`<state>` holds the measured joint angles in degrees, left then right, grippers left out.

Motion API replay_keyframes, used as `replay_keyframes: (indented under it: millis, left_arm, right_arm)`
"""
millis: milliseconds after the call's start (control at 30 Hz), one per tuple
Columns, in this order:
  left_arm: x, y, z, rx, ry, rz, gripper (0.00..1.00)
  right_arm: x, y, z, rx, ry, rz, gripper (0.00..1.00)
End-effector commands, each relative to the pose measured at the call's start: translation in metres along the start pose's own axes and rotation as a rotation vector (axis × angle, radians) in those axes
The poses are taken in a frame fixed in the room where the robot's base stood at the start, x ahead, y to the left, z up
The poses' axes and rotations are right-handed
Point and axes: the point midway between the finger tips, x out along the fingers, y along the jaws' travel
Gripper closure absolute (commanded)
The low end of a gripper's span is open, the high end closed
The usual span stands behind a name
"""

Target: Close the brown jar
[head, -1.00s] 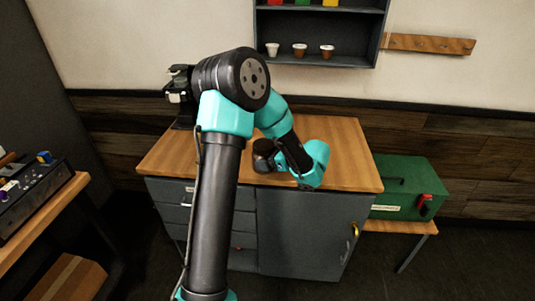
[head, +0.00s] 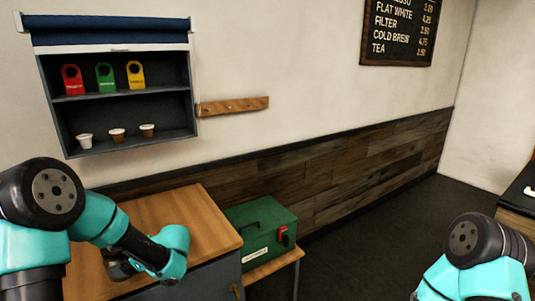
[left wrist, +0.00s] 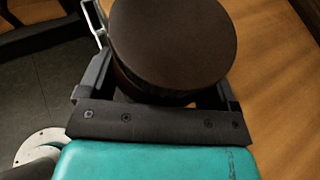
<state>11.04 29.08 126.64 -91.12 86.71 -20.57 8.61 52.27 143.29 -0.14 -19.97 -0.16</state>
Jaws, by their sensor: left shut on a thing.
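In the left wrist view the brown jar (left wrist: 172,40) shows as a round, dark brown, flat top with a short stretch of side below it. My left gripper (left wrist: 163,90) has its black fingers on either side of this brown body and is shut on it. The top hides the fingertips. Whether the top is a separate lid, and whether it is seated, I cannot tell. In the head view my left arm's wrist hangs low over the wooden counter, and the jar cannot be made out. My right gripper is out of frame; only its arm shows at lower right.
The wooden counter top (head: 190,212) is mostly clear. A green toolbox (head: 262,222) stands on a low bench to its right. A wall shelf (head: 122,112) holds colored tags and small cups. A wooden peg rail (head: 233,106) hangs beside it.

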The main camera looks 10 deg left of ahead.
Motion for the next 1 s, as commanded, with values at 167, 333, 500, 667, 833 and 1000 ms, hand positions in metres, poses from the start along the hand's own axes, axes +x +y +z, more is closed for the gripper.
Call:
replay_keyframes:
  millis: [167,333,500,667,833,1000]
  left_arm:
    - [-0.049,-0.029,-0.027,0.071,-0.001,-0.196,0.59]
    - [-0.11,-0.053,-0.058,0.153,0.001,-0.418,0.59]
    - [-0.176,-0.066,-0.092,0.241,0.002,-0.64,0.59]
    - [-0.239,-0.067,-0.125,0.327,0.004,-0.843,0.59]
    - [-0.302,-0.056,-0.159,0.418,0.007,-1.043,0.59]
    - [-0.351,-0.04,-0.185,0.494,0.008,-1.205,0.59]
  right_arm:
    - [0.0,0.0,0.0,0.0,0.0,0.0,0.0]
    - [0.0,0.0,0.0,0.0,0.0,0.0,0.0]
    - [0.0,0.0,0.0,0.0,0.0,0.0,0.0]
    - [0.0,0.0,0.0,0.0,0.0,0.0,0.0]
    - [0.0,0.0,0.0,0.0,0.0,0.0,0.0]
    - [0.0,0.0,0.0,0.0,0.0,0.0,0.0]
